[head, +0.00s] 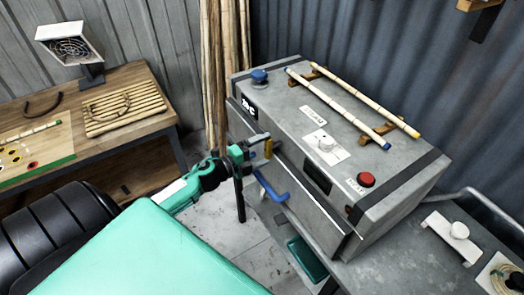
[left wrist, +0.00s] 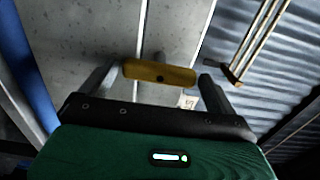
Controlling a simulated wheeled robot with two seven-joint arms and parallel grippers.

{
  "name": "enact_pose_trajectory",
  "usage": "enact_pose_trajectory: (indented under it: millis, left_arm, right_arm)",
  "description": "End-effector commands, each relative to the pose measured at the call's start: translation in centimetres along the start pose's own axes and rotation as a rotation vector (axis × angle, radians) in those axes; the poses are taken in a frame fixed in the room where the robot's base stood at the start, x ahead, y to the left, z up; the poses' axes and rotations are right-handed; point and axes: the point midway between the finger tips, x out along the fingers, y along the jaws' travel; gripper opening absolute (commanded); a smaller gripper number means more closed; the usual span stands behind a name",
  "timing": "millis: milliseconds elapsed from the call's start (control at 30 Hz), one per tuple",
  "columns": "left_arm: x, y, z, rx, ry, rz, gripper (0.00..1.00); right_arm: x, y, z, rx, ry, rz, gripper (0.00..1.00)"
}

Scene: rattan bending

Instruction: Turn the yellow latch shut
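The yellow latch (head: 268,148) is on the front of the grey steel box (head: 400,185), near the seam under its lid, and stands roughly upright in the head view. My left gripper (head: 257,147) is at the latch. In the left wrist view the latch (left wrist: 160,74) lies crosswise between my two spread fingers (left wrist: 155,85), with a small gap at each end. I see no clear grip on it. The latch's mount is partly hidden. My right gripper is not in view.
A blue handle (head: 270,190) sticks out below the latch. Rattan poles (head: 340,108) rest on holders on the lid, near a red button (head: 366,180) and a blue knob (head: 259,76). A wooden bench (head: 150,140) stands at left; bare floor lies between.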

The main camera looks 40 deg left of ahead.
Motion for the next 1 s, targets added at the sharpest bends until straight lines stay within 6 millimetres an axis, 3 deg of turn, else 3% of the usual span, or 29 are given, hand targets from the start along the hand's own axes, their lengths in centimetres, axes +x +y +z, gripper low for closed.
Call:
enact_pose_trajectory:
  millis: [267, 433, 1000]
  left_arm:
    - [-0.1, 0.0, 0.0, 0.001, 0.001, 0.0, 1.0]
    - [-1.1, 0.3, 0.0, 0.0, 0.001, 0.001, 1.0]
    - [-9.4, 0.5, 0.0, 0.0, 0.0, 0.003, 1.0]
  right_arm:
    - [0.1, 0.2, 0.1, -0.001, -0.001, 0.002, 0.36]
    - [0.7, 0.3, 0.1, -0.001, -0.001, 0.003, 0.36]
    - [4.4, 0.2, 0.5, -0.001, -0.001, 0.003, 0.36]
